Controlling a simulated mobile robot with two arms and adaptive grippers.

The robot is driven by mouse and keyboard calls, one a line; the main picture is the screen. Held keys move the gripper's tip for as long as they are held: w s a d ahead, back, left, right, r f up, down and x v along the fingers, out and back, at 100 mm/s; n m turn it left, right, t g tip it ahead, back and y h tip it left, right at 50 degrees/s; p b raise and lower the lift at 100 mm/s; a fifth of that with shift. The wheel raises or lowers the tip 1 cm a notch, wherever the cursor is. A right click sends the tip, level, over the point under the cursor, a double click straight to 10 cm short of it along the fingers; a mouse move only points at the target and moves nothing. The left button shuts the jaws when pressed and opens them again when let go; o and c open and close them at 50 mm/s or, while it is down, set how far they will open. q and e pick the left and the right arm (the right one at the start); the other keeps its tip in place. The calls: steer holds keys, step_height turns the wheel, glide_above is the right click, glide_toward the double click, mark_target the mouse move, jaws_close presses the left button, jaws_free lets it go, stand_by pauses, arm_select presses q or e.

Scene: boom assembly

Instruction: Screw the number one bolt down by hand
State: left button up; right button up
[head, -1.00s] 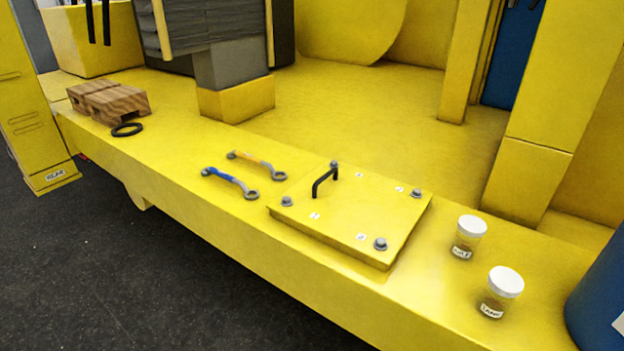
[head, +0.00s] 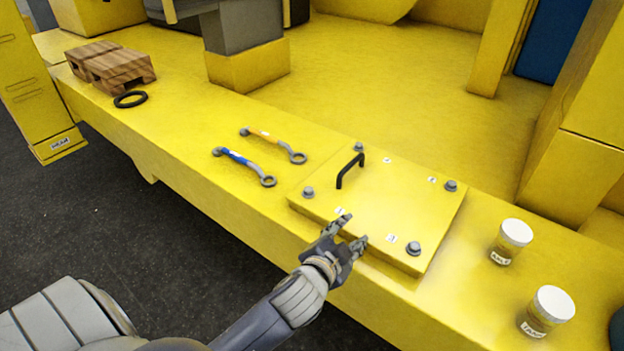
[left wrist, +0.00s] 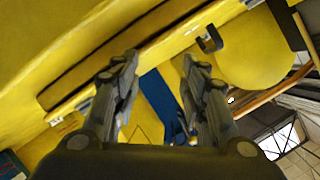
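A yellow cover plate (head: 385,205) with a black handle (head: 349,170) lies on the yellow ledge. Grey bolts stand at its corners: left (head: 308,193), far (head: 358,146), right (head: 450,185) and near (head: 414,248). Small white labels lie near them, such as one by the near bolt (head: 391,238); I cannot read which is number one. My left gripper (head: 353,230) is over the plate's front edge, between the left and near bolts, fingers apart and empty. In the left wrist view its two fingers (left wrist: 160,65) are spread with nothing between them. My right gripper is not in view.
Two wrenches, one blue (head: 244,166) and one orange (head: 273,144), lie left of the plate. Two white-lidded jars (head: 511,240) (head: 546,311) stand at right.

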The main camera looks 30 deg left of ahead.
arm_select(q)
steer(key=w+d+r+m+t+h, duration=0.35)
steer(key=w+d+r+m, duration=0.2)
steer(key=r, duration=0.25)
steer(key=w+d+r+m+t+h, duration=0.3)
steer(key=w+d+r+m+h, duration=0.15)
steer(key=r+m, duration=0.3)
steer(key=d+r+m+g+h, duration=0.35)
steer(key=d+m+h, duration=0.25)
steer(key=m+h, duration=0.25)
steer(key=m+g+y, duration=1.5)
steer(key=g, duration=0.2)
glide_above(307, 189)
step_height(307, 189, down, 9)
step_height(307, 189, down, 9)
steer(key=p, duration=0.3)
steer(key=shift+s+p, duration=0.1)
steer(key=shift+p, duration=0.25)
steer(key=shift+f, duration=0.45)
